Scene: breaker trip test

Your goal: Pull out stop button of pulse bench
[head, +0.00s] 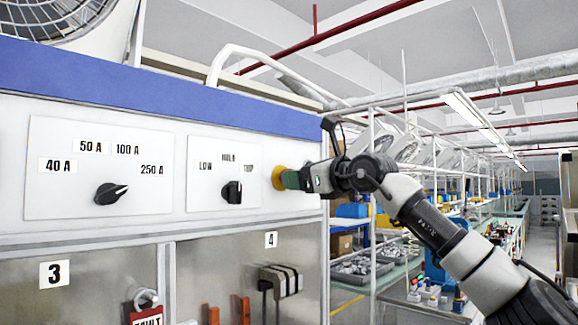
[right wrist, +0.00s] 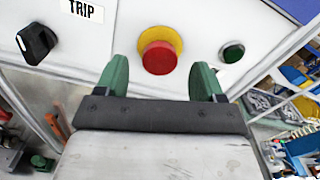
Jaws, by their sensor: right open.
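The red stop button (right wrist: 158,57) on its round yellow collar (right wrist: 168,35) is mounted on the white bench panel in the right wrist view. In the head view the yellow collar (head: 277,178) shows at the panel's right end, with the red head hidden behind my green finger. My right gripper (head: 292,179) is open in front of the button. In the right wrist view its two green fingers (right wrist: 159,65) stand apart, one left and one right of the button, with a gap on both sides. My left gripper is not in view.
A black LOW/HOLD/TRIP selector (head: 232,191) sits left of the button, and an ampere dial (head: 110,193) farther left. A green round button (right wrist: 233,51) sits right of it. Breaker bays with a red FAULT tag (head: 147,315) are below. Shelves and workbenches stand beyond the panel's right edge.

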